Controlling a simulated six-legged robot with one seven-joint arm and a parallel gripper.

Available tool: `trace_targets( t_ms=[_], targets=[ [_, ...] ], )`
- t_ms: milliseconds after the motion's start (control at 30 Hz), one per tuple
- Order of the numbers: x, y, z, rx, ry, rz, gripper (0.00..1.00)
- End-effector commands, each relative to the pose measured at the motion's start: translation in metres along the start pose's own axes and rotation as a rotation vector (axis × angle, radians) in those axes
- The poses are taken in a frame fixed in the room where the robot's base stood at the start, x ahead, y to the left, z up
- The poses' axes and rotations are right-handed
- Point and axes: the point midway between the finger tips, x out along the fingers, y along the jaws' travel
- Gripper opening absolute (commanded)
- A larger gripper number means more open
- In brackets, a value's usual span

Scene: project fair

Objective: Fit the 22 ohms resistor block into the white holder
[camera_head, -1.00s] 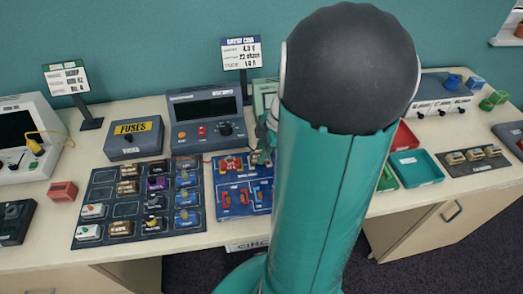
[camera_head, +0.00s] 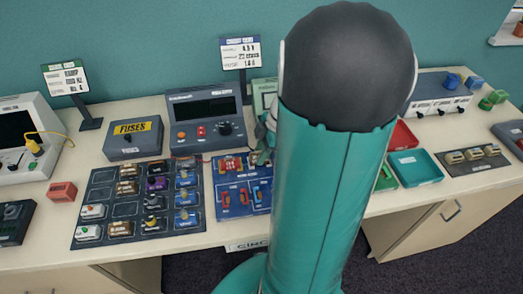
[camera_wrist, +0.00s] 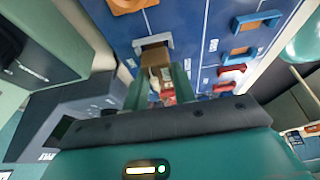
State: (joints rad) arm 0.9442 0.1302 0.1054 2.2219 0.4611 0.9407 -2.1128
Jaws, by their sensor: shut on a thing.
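In the wrist view my gripper (camera_wrist: 162,88) is shut on a brown and beige block (camera_wrist: 154,58), the resistor block. Its label cannot be read. The block is close to a pale white bracket-like holder (camera_wrist: 152,42) on the blue board (camera_wrist: 184,14). I cannot tell whether the block is seated in it or only beside it. In the head view my arm hides most of my gripper, the held block and the right part of the blue board (camera_head: 231,211).
A dark tray (camera_head: 102,208) with several blocks lies left of the board. A grey meter (camera_head: 203,115) stands behind it.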

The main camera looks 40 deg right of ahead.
Motion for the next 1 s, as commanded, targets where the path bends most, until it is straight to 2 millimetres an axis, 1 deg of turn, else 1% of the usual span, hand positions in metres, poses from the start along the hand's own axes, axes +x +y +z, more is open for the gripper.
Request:
trace_targets(
  t_ms=[967,1000],
  targets=[
    [0.0101,-0.0001,0.0040,0.001,0.000,-0.001,0.04],
    [0.0100,0.0000,0.0040,0.000,0.000,-0.001,0.32]
  ],
)
